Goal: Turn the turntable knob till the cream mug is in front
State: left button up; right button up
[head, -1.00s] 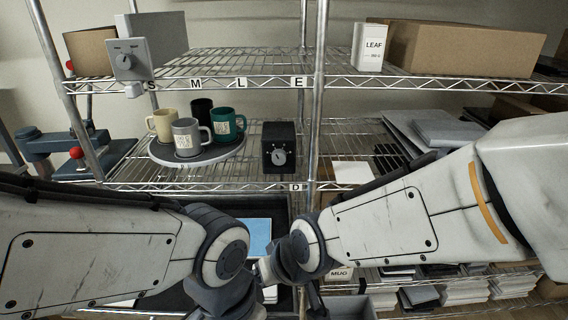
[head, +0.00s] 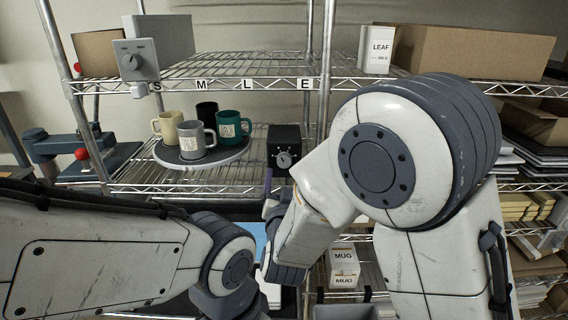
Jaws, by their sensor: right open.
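The turntable (head: 240,155) is a round grey disc on the middle shelf, holding several mugs. The cream mug (head: 166,127) is at its left, the grey mug (head: 192,140) in front, the green mug (head: 229,125) at the right and the black mug (head: 206,111) at the back. The knob (head: 284,160) is on the front of a black box (head: 284,136) right of the turntable. My right gripper (head: 278,186) is open just below and in front of the knob, partly hidden by my arm; no contact is clear. My left gripper is out of sight below my left forearm.
A grey box with a dial (head: 134,57) and a LEAF carton (head: 377,48) stand on the upper shelf. A shelf post (head: 325,70) rises right of the black box. The shelf front before the turntable is clear.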

aim_at(284, 162)
jog(key=w+p, duration=0.1)
jog(key=w, duration=0.6)
jog(key=shift+w, duration=0.15)
grip_shut()
